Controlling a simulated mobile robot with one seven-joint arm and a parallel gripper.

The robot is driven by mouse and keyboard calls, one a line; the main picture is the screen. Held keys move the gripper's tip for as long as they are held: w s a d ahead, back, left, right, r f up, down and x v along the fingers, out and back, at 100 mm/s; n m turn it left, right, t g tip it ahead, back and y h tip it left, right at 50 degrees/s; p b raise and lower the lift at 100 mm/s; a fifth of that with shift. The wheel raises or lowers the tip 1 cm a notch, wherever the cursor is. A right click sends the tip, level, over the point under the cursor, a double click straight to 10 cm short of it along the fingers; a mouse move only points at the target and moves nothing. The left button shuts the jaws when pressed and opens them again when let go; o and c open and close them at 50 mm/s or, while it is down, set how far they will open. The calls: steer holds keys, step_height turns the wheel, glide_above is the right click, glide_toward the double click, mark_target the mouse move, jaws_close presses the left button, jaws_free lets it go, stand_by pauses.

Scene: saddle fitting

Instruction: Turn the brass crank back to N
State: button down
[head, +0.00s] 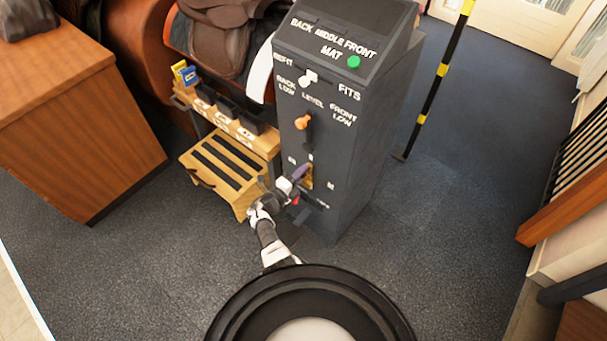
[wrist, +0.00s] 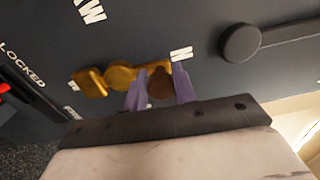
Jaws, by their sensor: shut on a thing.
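The brass crank (wrist: 120,77) is on the front face of the dark grey cabinet. In the wrist view its arm runs left to right, with its brown handle knob (wrist: 160,86) at the right end, just below the white N label (wrist: 181,54). My gripper (wrist: 160,90) has its two purple fingers on either side of that knob, shut on it. In the head view my gripper (head: 301,173) reaches the cabinet's lower front, and the brass crank (head: 309,178) is partly hidden behind the fingers.
The cabinet (head: 345,150) carries an orange lever (head: 303,121), a white knob (head: 308,78) and a green button (head: 353,62). A wooden step (head: 225,185) stands close on the left. In the wrist view a dark round knob (wrist: 240,43) sits right of N. Open floor lies right.

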steer(key=shift+w+a+n, duration=0.1)
steer(key=shift+a+n, duration=0.1)
steer(key=shift+n, duration=0.2)
steer(key=c, duration=1.1)
jaws_free()
steer(key=shift+c, duration=0.2)
steer(key=p+v, duration=0.1)
steer(key=v, duration=1.2)
steer(key=shift+s+a, duration=0.3)
